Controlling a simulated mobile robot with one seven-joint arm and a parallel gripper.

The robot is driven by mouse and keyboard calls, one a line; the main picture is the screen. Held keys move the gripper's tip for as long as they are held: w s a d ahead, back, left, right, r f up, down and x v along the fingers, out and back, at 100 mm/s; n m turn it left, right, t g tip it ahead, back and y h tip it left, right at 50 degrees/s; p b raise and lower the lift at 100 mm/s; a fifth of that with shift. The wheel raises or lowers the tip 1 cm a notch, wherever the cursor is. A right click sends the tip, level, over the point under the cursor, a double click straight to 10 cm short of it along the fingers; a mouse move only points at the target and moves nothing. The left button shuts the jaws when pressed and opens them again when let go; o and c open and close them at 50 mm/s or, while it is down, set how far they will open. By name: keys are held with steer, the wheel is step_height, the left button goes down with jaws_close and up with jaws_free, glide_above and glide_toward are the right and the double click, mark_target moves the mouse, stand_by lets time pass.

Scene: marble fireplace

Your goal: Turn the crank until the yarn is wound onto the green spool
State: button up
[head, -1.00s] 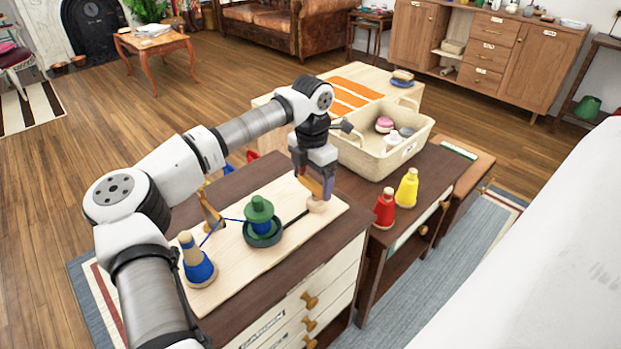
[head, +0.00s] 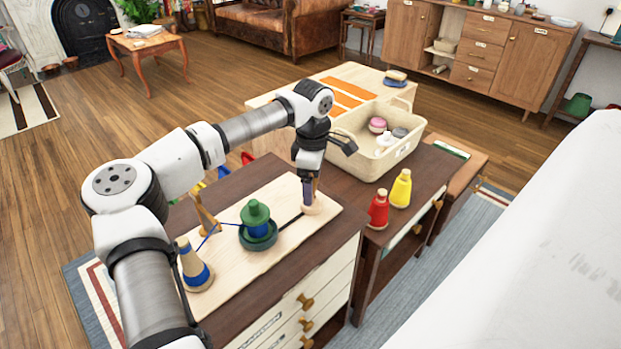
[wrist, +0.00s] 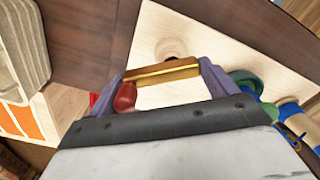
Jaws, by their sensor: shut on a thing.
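The green spool (head: 256,216) stands upright on a dark round base on the pale wooden board (head: 232,268), with blue yarn around it. Blue yarn runs from it past a wooden guide post (head: 207,212) to a wooden cone (head: 195,268) with a blue yarn band. A dark rod (head: 291,222) runs from the spool base towards the crank end under my gripper (head: 308,200). My gripper is shut on the crank handle, a golden-brown bar (wrist: 162,73) spanning the fingers in the wrist view. The handle is mostly hidden in the head view.
A red bottle-shaped spool (head: 378,209) and a yellow one (head: 400,188) stand to the right on the adjoining dark table. A cream basket (head: 367,173) with several items is behind my gripper. Wooden drawers (head: 300,310) lie below the board's front edge.

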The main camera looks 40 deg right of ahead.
mark_target(315, 184)
steer(key=shift+s+d+m, duration=0.15)
steer(key=shift+s+m, duration=0.05)
steer(key=shift+m, duration=1)
steer(key=o, duration=0.8)
steer(key=shift+o, duration=0.2)
step_height(315, 184, up, 14)
steer(key=shift+s+f, duration=0.1)
